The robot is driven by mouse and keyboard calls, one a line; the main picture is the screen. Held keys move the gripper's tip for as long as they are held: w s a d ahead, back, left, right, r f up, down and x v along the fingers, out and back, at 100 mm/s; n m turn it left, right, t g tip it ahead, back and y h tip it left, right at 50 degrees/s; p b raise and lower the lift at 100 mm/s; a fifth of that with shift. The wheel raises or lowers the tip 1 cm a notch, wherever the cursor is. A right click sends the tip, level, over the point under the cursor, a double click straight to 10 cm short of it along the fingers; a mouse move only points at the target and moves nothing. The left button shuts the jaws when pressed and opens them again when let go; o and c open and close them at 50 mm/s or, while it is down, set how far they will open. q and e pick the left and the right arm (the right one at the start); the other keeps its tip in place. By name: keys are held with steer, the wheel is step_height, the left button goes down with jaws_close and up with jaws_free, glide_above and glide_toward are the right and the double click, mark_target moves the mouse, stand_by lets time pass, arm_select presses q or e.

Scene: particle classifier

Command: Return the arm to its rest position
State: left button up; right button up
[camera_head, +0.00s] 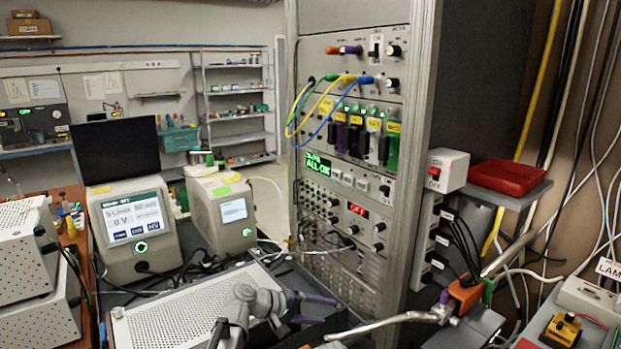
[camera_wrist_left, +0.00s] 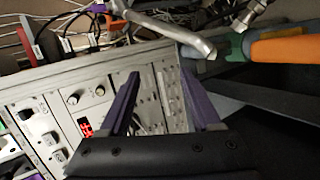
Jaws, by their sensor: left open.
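My left arm (camera_head: 255,304) reaches in low in the middle of the head view, in front of a white perforated box. Its gripper (camera_head: 317,310) has purple fingers that point right toward the lower part of the instrument rack (camera_head: 420,150). The fingers are apart with nothing seen between them. In the left wrist view the two purple fingers of the gripper (camera_wrist_left: 160,70) stand apart in front of the rack panel (camera_wrist_left: 98,98), and no object is held. My right gripper is not in view.
The perforated box (camera_head: 185,312) lies close to my left arm. A metal pipe (camera_head: 385,323) with an orange fitting (camera_head: 466,294) runs right of the gripper. Two display units (camera_head: 133,222) stand behind. A red tray (camera_head: 507,178) sits on a shelf at right.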

arm_select(q)
steer(key=s+d+f+m+g+y, duration=0.1)
steer(key=s+f+m+g+y, duration=0.3)
steer(key=s, duration=0.5)
steer(key=s+a+f+m+y+p, duration=0.1)
steer(key=s+a+f+m+y, duration=0.1)
steer(key=s+a+y, duration=0.2)
steer(key=s+a+f+m+g+y+p, duration=0.1)
steer(key=s+a+f+y, duration=0.2)
steer(key=s, duration=0.7)
steer(key=a+y, duration=0.2)
steer(key=shift+s+a+m+p, duration=0.25)
steer(key=shift+a+m+p, duration=0.05)
steer(key=shift+m, duration=0.1)
